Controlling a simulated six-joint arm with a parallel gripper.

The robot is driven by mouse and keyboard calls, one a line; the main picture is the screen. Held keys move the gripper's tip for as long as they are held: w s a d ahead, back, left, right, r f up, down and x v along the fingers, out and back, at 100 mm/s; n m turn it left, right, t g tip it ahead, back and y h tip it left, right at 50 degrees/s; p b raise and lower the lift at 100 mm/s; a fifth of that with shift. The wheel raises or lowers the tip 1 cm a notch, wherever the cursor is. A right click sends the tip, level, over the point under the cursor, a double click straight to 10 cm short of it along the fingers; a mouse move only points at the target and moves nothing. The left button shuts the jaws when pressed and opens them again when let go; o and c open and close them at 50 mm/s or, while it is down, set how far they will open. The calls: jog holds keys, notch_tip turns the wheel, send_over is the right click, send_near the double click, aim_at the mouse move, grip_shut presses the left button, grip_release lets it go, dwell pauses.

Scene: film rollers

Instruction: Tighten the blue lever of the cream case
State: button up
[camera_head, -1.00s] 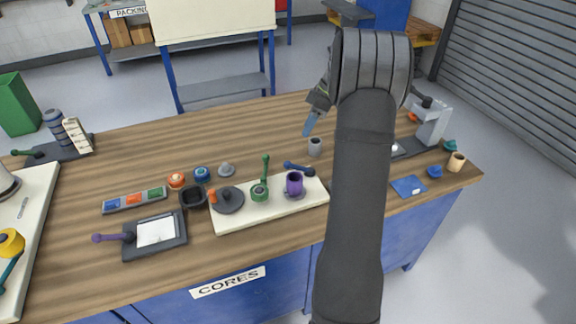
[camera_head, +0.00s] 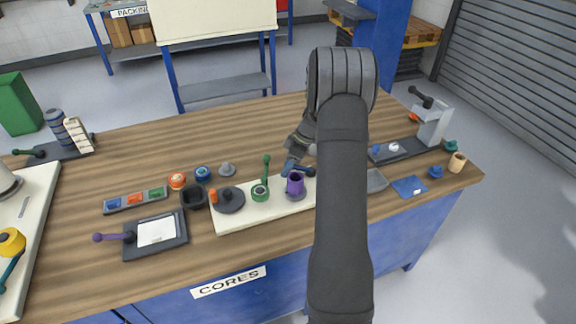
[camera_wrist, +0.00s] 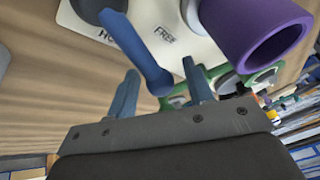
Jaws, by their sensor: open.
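The cream case (camera_head: 245,217) lies flat near the bench's front edge, with a green lever, a purple cup and a blue lever on its top. The blue lever (camera_head: 308,172) is at its back right corner, partly hidden by my gripper. In the wrist view the blue lever (camera_wrist: 135,45) runs from the upper left down to a rounded end between my fingertips. My gripper (camera_wrist: 160,68) is open, one finger on each side of that end; I cannot tell whether either touches it. A printed word FREE shows on the case beside the lever. In the head view my gripper (camera_head: 292,166) hangs over the lever.
The purple cup (camera_head: 296,184) stands close beside the lever; it fills the upper right in the wrist view (camera_wrist: 250,30). The green lever (camera_head: 266,168) stands up to the left. A grey tray (camera_head: 376,181) and a blue plate (camera_head: 409,187) lie to the right.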

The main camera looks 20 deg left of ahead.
jog(key=shift+f, duration=0.1)
grip_shut()
